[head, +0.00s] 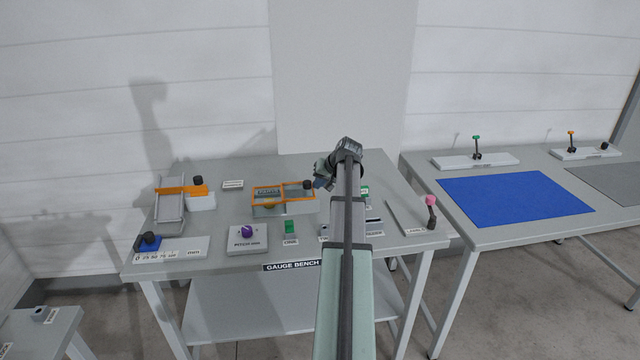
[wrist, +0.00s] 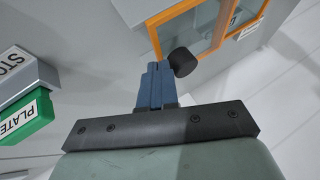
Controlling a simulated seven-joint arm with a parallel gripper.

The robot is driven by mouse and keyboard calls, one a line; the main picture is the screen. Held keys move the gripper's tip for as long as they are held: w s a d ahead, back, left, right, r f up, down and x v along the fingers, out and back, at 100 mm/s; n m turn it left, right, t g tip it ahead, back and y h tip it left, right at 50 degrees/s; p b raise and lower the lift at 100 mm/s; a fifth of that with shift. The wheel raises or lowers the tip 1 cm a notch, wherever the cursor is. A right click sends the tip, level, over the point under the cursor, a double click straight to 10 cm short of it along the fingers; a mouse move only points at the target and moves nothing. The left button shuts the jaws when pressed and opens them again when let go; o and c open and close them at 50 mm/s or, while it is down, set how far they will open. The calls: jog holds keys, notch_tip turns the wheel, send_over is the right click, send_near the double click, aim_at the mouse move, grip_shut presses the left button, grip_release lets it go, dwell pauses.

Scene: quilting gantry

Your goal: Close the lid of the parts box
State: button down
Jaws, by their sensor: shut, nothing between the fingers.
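The parts box appears to be the grey box (head: 270,211) with an orange-framed, see-through lid (head: 283,189) at the back middle of the gauge bench. A black knob (head: 308,185) is at the lid's right end. In the wrist view, the orange frame (wrist: 168,28) and the black knob (wrist: 183,62) show at the top. My gripper (head: 319,183) is at the box's right end, close to the knob. Its blue fingers (wrist: 155,70) are shut and empty, just beside the knob; I cannot tell whether they touch it. How far the lid stands open is unclear.
A grey ramp (head: 170,208) with an orange bar stands left. A purple-knobbed block (head: 247,238) and green block (head: 290,227) sit in front. A pink-knobbed lever (head: 431,205) is right. In the wrist view, a green labelled block (wrist: 25,117) lies left of my fingers.

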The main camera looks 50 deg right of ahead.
aim_at(282, 191)
jog(key=shift+w+a, duration=0.1)
jog(key=w+a, duration=0.7)
jog(key=shift+w+a, duration=0.3)
jog(key=shift+a, duration=0.05)
jog(key=s, duration=0.1)
jog(key=s+d, duration=0.2)
jog(key=s, duration=0.1)
jog(key=shift+d+r, duration=0.15)
jog(key=shift+d, duration=0.1)
jog(key=v, duration=0.9)
jog(key=shift+r, duration=0.25)
jog(key=shift+s+a, duration=0.1)
jog(key=shift+s, duration=0.05)
